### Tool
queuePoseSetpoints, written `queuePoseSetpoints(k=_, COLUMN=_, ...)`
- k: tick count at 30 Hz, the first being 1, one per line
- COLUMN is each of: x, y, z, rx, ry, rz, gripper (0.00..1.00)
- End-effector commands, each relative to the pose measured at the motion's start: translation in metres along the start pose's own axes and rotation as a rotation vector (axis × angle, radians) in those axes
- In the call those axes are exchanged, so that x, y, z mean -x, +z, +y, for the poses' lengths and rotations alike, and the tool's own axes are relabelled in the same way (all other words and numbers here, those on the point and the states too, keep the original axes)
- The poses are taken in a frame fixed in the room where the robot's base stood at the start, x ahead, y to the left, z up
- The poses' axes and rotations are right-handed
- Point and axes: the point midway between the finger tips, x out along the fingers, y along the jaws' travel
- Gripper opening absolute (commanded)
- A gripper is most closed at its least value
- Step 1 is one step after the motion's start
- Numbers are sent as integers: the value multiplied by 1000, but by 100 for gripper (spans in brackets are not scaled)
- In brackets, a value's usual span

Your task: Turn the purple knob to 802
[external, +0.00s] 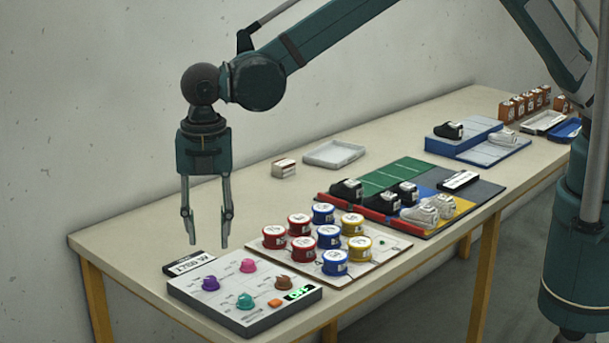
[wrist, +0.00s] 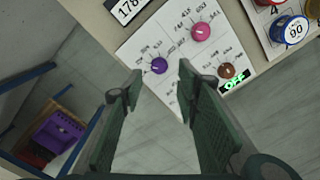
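The purple knob (external: 210,284) sits at the back left of a light grey control panel (external: 190,297) at the table's near end. In the wrist view the purple knob (wrist: 159,65) shows just beyond and between my fingertips, with a white pointer line and small printed numbers around it, too small to read surely. My gripper (external: 208,242) is open and empty, fingers pointing down, above the panel and apart from the knob. A pink knob (external: 248,266), a teal knob (external: 245,301) and a brown knob (external: 283,282) share the panel.
An orange button (external: 275,302) and a lit green display (external: 300,292), reading OFF in the wrist view, are on the panel. A number plate (external: 189,263) lies behind it. A board with several red, blue and yellow tins (external: 303,249) stands close to the right.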

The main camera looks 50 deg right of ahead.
Motion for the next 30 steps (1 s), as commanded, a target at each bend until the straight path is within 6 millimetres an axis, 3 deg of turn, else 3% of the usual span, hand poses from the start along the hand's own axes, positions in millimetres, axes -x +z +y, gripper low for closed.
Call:
queuePoseSetpoints(k=6, x=-9, y=-13, z=3, rx=32, ry=-9, rz=-1, gripper=32)
queuePoseSetpoints(k=20, x=-13, y=-13, z=3, rx=32, ry=-9, rz=-1, gripper=32)
queuePoseSetpoints(k=30, x=-44, y=-13, z=2, rx=32, ry=-8, rz=-1, gripper=32)
